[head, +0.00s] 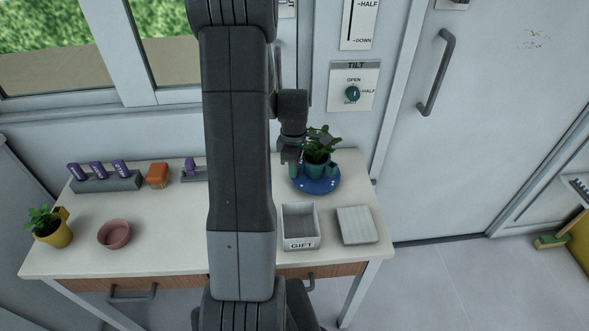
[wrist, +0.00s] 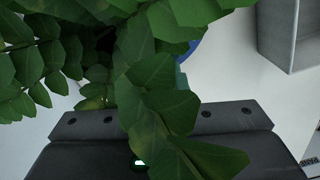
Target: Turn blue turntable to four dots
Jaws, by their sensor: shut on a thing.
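The blue turntable (head: 317,187) lies on the back right part of the table, with small pale dots near its front and right edge; I cannot count them. A teal pot (head: 318,170) with a leafy green plant (head: 319,146) stands upright on it. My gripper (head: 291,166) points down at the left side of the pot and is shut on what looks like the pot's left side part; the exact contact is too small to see. In the wrist view, leaves (wrist: 165,95) cover the fingertips, and only a sliver of blue turntable (wrist: 194,47) shows.
A grey box marked GIFT (head: 301,230) and a ribbed pale square (head: 354,226) sit in front of the turntable. A pink bowl (head: 114,234), yellow pot (head: 52,231), orange block (head: 157,175) and grey rack of purple items (head: 105,182) stand left. The TILT knob (head: 352,93) is on the wall behind.

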